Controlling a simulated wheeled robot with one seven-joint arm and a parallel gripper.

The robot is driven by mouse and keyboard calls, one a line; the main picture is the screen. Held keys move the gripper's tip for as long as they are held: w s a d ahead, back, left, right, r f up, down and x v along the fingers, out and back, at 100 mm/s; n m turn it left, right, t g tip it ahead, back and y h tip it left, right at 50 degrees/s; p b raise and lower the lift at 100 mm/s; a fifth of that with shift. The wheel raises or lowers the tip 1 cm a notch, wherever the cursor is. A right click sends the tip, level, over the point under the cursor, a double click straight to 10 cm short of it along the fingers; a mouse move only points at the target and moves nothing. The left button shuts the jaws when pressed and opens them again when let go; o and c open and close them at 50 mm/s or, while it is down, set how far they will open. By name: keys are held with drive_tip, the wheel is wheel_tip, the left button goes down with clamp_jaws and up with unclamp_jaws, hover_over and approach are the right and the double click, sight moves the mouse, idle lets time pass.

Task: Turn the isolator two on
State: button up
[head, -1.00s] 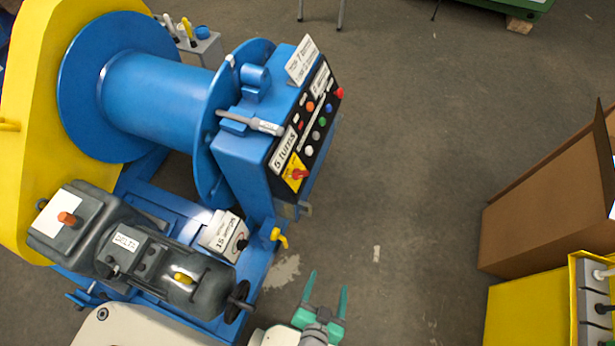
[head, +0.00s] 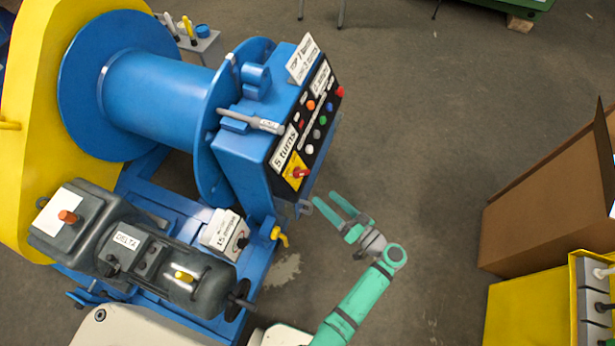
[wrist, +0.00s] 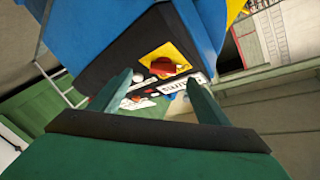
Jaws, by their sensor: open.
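A red rotary switch (head: 301,172) on a yellow plate sits at the low end of the black control panel (head: 318,118) on the blue winch machine. No label naming isolator two is readable. The wrist view shows the same red switch (wrist: 165,68) with its yellow plate (wrist: 166,56), ahead of my fingers. My green gripper (head: 328,200) is open and empty, below and to the right of the switch, apart from it. Its two fingers point up and left toward the panel. In the wrist view my gripper (wrist: 160,82) frames the panel between its fingertips.
A yellow valve handle (head: 279,236) juts out from the machine's base, left of my gripper. A dark motor (head: 150,250) with a handwheel stands lower left. A cardboard box (head: 550,210) and a yellow case (head: 525,310) stand right. The floor between is clear.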

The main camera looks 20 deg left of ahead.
sight(301, 173)
drive_tip(key=r+x, duration=0.1)
drive_tip(key=x, duration=0.9)
drive_tip(key=shift+w+a+r+n+y, duration=0.25)
drive_tip(key=shift+w+r+n+y, duration=0.05)
drive_tip(key=shift+w+r, duration=0.05)
drive_tip(key=c, duration=1.1)
